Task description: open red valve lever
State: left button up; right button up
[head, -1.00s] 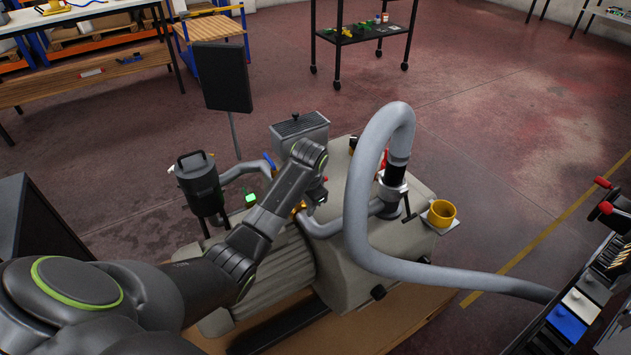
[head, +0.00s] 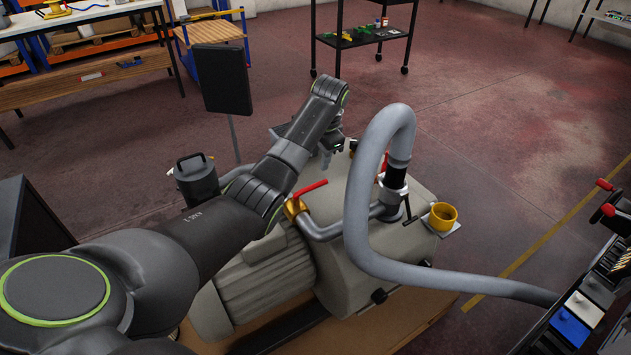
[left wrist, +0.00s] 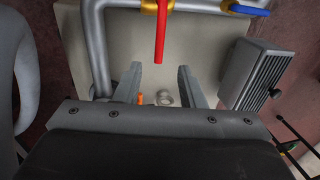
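The red valve lever (head: 311,188) sticks out to the right from a brass valve body (head: 294,208) on the grey pipe of the pump. In the left wrist view the red lever (left wrist: 161,34) hangs from the top edge, its free end lined up between the fingertips. My left gripper (head: 328,156) is over the pump, beyond the lever in the head view. In the left wrist view the left gripper (left wrist: 159,72) is open with empty space between its fingers. No contact with the lever shows. My right gripper is out of view.
A second valve with a blue lever (left wrist: 249,9) sits at the upper right of the left wrist view, near a finned grey box (left wrist: 258,77). A thick grey hose (head: 356,190) arches right of my arm. A yellow cup (head: 442,216) stands at the pump's right edge.

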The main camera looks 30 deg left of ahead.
aim_at(315, 185)
pick_arm(q)
jog(key=b+x, duration=0.1)
jog(key=x, duration=1)
jog(key=shift+r, duration=0.1)
jog(key=shift+c, duration=0.5)
grip_shut()
